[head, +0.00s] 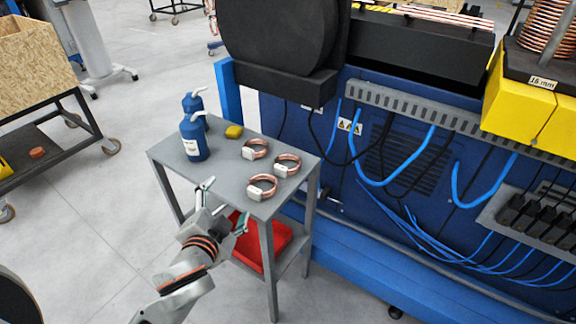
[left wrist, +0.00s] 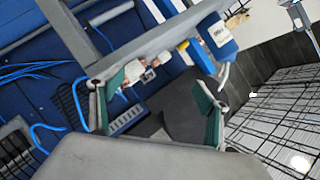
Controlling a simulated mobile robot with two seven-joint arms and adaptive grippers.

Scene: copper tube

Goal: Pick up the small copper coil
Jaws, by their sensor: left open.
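Three small copper coils with white tags lie on the grey table (head: 225,165): a back one (head: 257,153), a right one (head: 288,166) and a front one (head: 265,189). My left gripper (head: 226,204) is open and empty at the table's front left edge, just short of the front coil. In the left wrist view the open fingers (left wrist: 160,105) frame the table edge, and the coils (left wrist: 148,75) show small and partly hidden beyond it. My right gripper is not in view.
Two blue bottles (head: 195,143) and a yellow item (head: 234,131) stand at the table's back left. A red bin (head: 262,245) sits on the lower shelf. A blue machine (head: 400,160) with cables closes off the right.

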